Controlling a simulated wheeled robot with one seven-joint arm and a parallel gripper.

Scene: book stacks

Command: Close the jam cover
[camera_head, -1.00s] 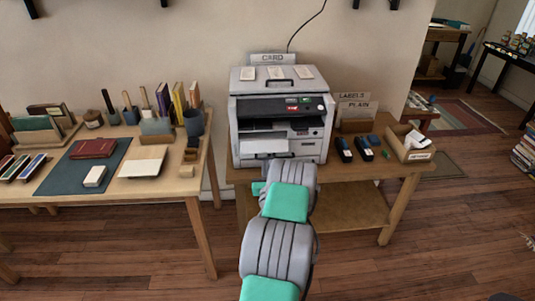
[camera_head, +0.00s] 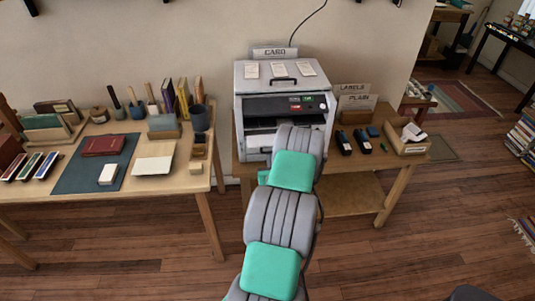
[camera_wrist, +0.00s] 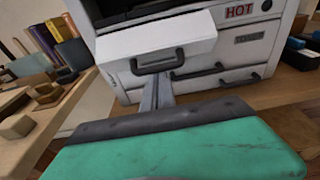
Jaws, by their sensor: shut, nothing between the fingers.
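The grey-white printer (camera_head: 318,113) stands on a wooden table. In the wrist view, a white front cover (camera_wrist: 158,32) with a dark handle (camera_wrist: 158,60) juts out from the printer's left front. I take it to be the jam cover, standing partly open. In the head view only a bit of this lower front (camera_head: 253,143) shows left of my arm. My gripper (camera_wrist: 157,85) is shut and empty, its narrow fingers pointing at the cover just below the handle. I cannot tell whether they touch it. In the head view my arm hides the gripper.
Another dark handle and a "HOT" label (camera_wrist: 239,11) are on the printer's front to the right. Black cartridges (camera_head: 353,143) and a small box (camera_head: 405,148) lie right of the printer. A desk with books and tools (camera_head: 185,180) stands left. The floor in front is open.

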